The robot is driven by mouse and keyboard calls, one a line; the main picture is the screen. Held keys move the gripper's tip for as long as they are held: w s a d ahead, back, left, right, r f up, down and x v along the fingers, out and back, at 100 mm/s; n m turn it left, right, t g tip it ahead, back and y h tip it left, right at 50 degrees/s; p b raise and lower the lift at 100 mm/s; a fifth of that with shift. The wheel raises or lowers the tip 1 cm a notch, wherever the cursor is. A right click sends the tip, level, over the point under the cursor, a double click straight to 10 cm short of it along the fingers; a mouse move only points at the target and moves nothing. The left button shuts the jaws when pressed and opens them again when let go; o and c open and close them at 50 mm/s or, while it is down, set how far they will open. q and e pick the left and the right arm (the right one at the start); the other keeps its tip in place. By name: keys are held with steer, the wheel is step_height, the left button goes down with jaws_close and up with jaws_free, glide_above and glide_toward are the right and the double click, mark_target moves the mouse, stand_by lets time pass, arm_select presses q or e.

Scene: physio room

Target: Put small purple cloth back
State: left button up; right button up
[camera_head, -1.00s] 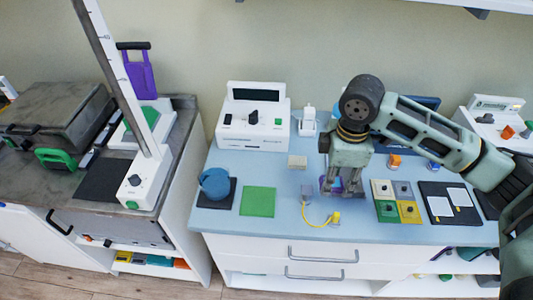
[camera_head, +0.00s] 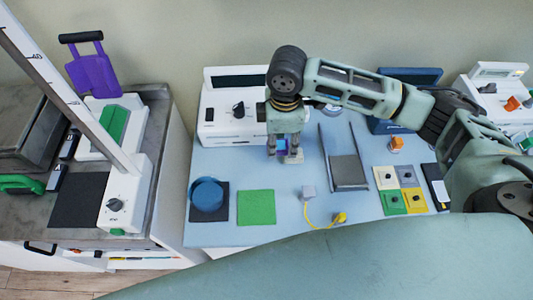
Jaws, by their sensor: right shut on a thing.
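My right gripper (camera_head: 285,152) is above the blue worktop, left of its middle, in front of the white console. It is shut on a small purple-blue piece, seen only as a patch between the fingers, which looks like the small purple cloth (camera_head: 283,145). The fingers hide most of it. A small beige block lies just behind or beside the fingertips, partly covered. A green square (camera_head: 256,207) lies flat on the worktop, in front and to the left of the gripper. My left gripper is not in view.
A blue round pot (camera_head: 207,193) stands on a dark mat at left. A grey tray with thin dark rails (camera_head: 348,172) is right of the gripper. A grey block with a yellow cord (camera_head: 309,192) lies in front. Coloured squares (camera_head: 401,190) lie farther right.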

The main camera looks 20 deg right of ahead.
mark_target(267, 165)
steer(key=a+f, duration=0.2)
steer(key=a, duration=0.1)
steer(key=shift+w, duration=0.15)
steer(key=shift+a+f+p, duration=0.4)
steer(key=shift+a, duration=0.05)
step_height(267, 165, down, 4)
steer(key=shift+r+p, duration=0.1)
steer(key=shift+p, duration=0.4)
steer(key=o, duration=1.1)
step_height(267, 165, up, 12)
steer(key=shift+r+b, duration=0.1)
steer(key=shift+b, duration=1.15)
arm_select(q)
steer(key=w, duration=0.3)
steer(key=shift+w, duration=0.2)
